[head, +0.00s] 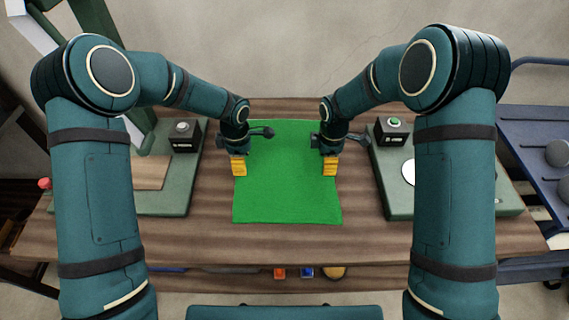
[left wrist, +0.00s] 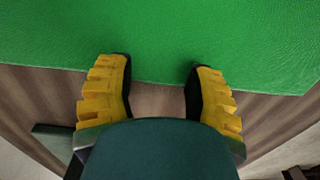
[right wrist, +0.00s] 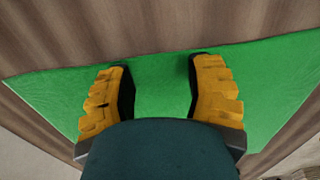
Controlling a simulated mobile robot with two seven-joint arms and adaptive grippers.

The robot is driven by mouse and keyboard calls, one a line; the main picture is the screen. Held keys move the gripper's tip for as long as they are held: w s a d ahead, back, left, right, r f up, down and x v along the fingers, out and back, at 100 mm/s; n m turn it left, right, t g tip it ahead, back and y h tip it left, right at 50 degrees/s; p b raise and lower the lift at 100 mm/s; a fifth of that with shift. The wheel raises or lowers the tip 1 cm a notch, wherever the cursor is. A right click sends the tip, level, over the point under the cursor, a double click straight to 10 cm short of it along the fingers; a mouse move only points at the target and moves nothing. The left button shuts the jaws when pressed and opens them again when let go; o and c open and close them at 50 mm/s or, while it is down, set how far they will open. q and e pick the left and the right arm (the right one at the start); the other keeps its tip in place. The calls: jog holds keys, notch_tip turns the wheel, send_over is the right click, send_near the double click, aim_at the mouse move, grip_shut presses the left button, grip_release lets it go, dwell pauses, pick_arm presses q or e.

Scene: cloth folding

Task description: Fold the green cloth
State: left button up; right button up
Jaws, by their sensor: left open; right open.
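The green cloth (head: 283,195) lies flat and spread out on the wooden table, in the middle of the head view. My left gripper (head: 238,173) is open at the cloth's left edge; in the left wrist view the cloth (left wrist: 170,35) edge runs across just by its fingertips (left wrist: 160,68). My right gripper (head: 330,172) is open over the cloth's right edge; in the right wrist view the cloth (right wrist: 160,85) lies between and under its fingers (right wrist: 160,65). Neither gripper holds anything. Whether the fingertips touch the cloth I cannot tell.
The wooden table (head: 200,240) is bare in front of the cloth. A green station with a button box (head: 183,135) stands on the left, another with a green-button box (head: 393,130) on the right. A blue rack (head: 540,150) stands at far right.

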pick_arm(q)
jog(key=shift+f, duration=0.1)
pick_arm(e)
jog(key=shift+f, duration=0.1)
pick_arm(q)
jog(key=shift+f, duration=0.1)
pick_arm(e)
jog(key=shift+f, duration=0.1)
pick_arm(q)
jog(key=c, duration=0.8)
pick_arm(e)
jog(key=c, duration=0.8)
pick_arm(q)
jog(key=shift+f, duration=0.1)
grip_shut()
pick_arm(e)
jog(key=shift+f, duration=0.15)
grip_shut()
pick_arm(q)
jog(key=shift+s, duration=0.1)
pick_arm(e)
jog(key=shift+s, duration=0.1)
pick_arm(q)
jog(key=shift+a+f, duration=0.1)
